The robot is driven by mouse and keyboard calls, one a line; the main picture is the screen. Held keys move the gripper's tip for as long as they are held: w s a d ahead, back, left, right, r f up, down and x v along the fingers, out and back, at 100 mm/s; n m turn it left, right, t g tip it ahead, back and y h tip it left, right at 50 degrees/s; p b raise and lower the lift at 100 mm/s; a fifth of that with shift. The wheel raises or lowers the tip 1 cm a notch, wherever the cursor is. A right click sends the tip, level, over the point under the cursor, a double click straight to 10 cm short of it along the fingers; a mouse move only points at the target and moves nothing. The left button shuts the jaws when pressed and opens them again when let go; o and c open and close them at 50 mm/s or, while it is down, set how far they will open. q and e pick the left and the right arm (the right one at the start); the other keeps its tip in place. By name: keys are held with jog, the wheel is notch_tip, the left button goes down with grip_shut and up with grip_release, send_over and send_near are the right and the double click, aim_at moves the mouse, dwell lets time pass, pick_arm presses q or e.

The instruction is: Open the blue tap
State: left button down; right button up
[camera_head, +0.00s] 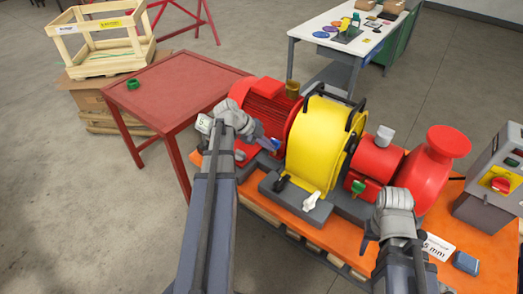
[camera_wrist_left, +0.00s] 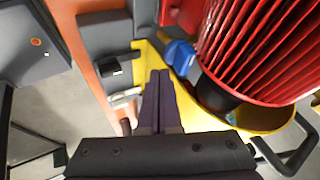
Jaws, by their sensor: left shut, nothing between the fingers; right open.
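The blue tap (camera_head: 275,144) is a small blue handle low on the machine, between the red ribbed motor (camera_head: 268,100) and the yellow drum (camera_head: 315,140). In the left wrist view the blue tap (camera_wrist_left: 180,56) sits close beside the red motor's ribs. My left gripper (camera_head: 262,137) is shut and empty, its tips close to the blue tap. In the left wrist view the shut fingers (camera_wrist_left: 160,74) point just left of and below the tap; I cannot tell if they touch it. My right gripper (camera_head: 368,240) is open, near the skid's front right.
A white tap (camera_head: 311,200), a black tap (camera_head: 281,183) and a green tap (camera_head: 358,187) are on the same skid. A grey control box (camera_head: 495,185) stands at the right. A red table (camera_head: 175,85) is behind left. The floor at the left is free.

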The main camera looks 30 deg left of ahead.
pick_arm(q)
jog(key=shift+w, duration=0.65)
